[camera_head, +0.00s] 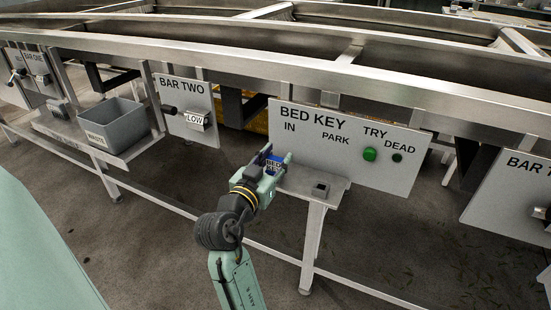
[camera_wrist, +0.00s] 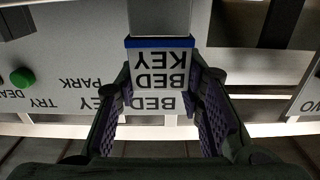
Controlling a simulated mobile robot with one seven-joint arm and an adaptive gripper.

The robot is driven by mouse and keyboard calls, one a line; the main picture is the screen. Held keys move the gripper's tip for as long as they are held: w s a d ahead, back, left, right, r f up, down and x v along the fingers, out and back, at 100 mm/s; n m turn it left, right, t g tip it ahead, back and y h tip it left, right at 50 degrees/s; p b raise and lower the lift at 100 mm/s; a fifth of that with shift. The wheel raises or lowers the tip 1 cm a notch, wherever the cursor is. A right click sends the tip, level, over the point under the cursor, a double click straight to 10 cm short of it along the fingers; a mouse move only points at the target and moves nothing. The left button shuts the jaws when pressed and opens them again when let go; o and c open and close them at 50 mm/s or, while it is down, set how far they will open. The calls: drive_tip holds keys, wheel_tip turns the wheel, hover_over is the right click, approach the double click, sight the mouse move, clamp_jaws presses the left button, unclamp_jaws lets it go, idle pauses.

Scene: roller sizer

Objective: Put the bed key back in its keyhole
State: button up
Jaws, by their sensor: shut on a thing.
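The bed key (camera_head: 273,164) is a blue piece with a white label, held between the fingers of my gripper (camera_head: 276,158). In the wrist view its label (camera_wrist: 160,70) reads BED KEY upside down, with a blue edge beyond it. The fingers of my gripper (camera_wrist: 160,82) are on either side of the label. The grey BED KEY panel (camera_head: 350,165) stands just beyond, with IN, PARK, TRY and DEAD marked on it. A grey block (camera_wrist: 160,18) lies in line beyond the key; I cannot tell whether they touch. The keyhole opening is hidden.
A green button (camera_head: 370,154) is at TRY. The BAR TWO panel (camera_head: 186,108) and a grey bin (camera_head: 115,122) are to the left. A steel frame rail (camera_head: 300,74) runs above.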

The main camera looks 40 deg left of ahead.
drive_tip(key=o, duration=1)
drive_tip(key=shift+c, duration=0.2)
drive_tip(key=v, duration=1.2)
